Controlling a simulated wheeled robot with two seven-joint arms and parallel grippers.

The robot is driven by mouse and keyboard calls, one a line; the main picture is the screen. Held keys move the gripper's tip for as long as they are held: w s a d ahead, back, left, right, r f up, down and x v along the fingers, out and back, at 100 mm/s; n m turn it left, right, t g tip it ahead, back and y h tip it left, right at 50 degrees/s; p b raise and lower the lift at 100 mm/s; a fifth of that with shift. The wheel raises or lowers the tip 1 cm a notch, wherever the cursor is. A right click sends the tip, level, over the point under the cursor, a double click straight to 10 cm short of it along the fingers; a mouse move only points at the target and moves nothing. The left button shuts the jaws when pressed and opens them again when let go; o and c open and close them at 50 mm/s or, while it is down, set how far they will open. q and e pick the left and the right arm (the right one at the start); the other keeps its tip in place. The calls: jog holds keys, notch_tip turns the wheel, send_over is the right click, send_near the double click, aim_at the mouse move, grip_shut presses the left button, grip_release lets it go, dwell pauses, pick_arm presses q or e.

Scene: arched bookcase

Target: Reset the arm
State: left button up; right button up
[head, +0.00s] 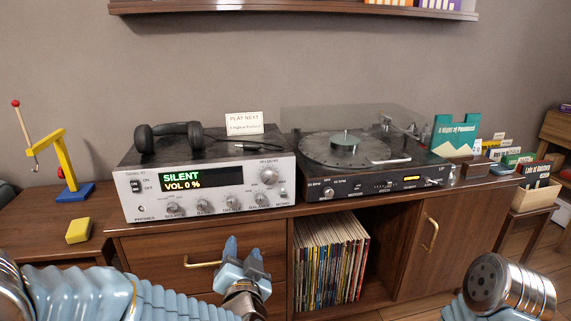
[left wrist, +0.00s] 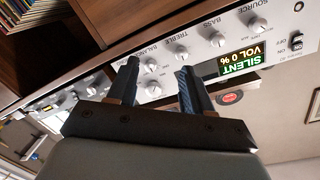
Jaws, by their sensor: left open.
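My left arm comes in from the lower left of the head view. Its gripper (head: 243,250) is in front of the cabinet drawers, below the silver amplifier (head: 226,205). In the left wrist view, which is turned upside down, the left gripper (left wrist: 157,66) has its two fingers apart with nothing between them. The amplifier's knobs and its display (left wrist: 224,60), reading SILENT, VOL 0 %, show beyond the fingers. Part of my right arm (head: 510,287) shows at the lower right of the head view; its gripper is out of view.
A yellow crane (head: 50,155) and a yellow block (head: 78,230) are at left. Drawer (head: 203,264) and door handles (head: 431,235) protrude.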

pick_arm(q)
notch_tip(320, 180, down, 20)
jog(key=n+g+h+p, duration=0.2)
jog(key=g+h+p, duration=0.2)
jog(key=g, duration=0.3)
jog(key=s+f+n+g+h+p, duration=0.2)
jog(key=s+f+g, duration=0.6)
jog(key=s+f, duration=0.6)
jog(key=s+n+h, duration=0.1)
jog(key=s+n, duration=0.1)
jog(key=s, duration=0.1)
jog(key=shift+s+d+f+n+g+h, duration=0.25)
jog(key=shift+d+f+n+g+h, duration=0.1)
jog(key=shift+f+n+g+h, duration=0.05)
